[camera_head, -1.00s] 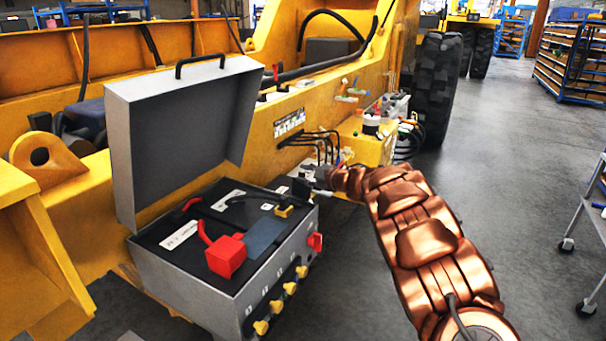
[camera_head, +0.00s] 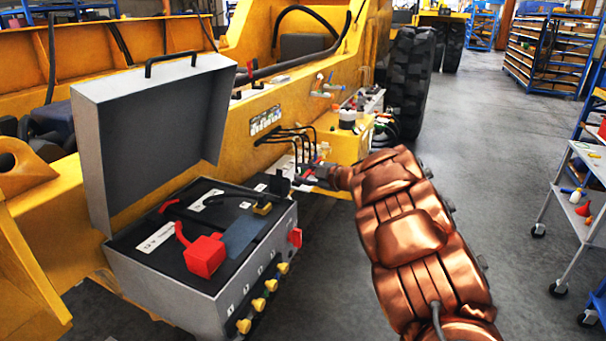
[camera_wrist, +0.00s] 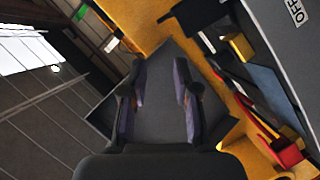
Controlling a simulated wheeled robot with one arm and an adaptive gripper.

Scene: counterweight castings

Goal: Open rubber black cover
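The open grey metal box (camera_head: 190,292) stands with its lid raised beside the yellow machine. A small black piece (camera_head: 280,184), which may be the rubber black cover, stands up at the box's back right corner. In the wrist view a flat dark grey square (camera_wrist: 165,62) lies just beyond the fingertips; I cannot tell if it is the same piece. My gripper (camera_wrist: 161,75) has its two fingers apart with nothing visibly held between them. In the head view my gripper (camera_head: 308,176) is small and dark, just right of the black piece and apparently apart from it.
In the box are a red block (camera_head: 205,256), a yellow block (camera_head: 262,208) and a blue-grey panel (camera_head: 243,236). A red knob (camera_head: 295,237) and yellow plugs (camera_head: 258,304) stick out of its walls. A cart (camera_head: 572,212) stands right. The floor between is clear.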

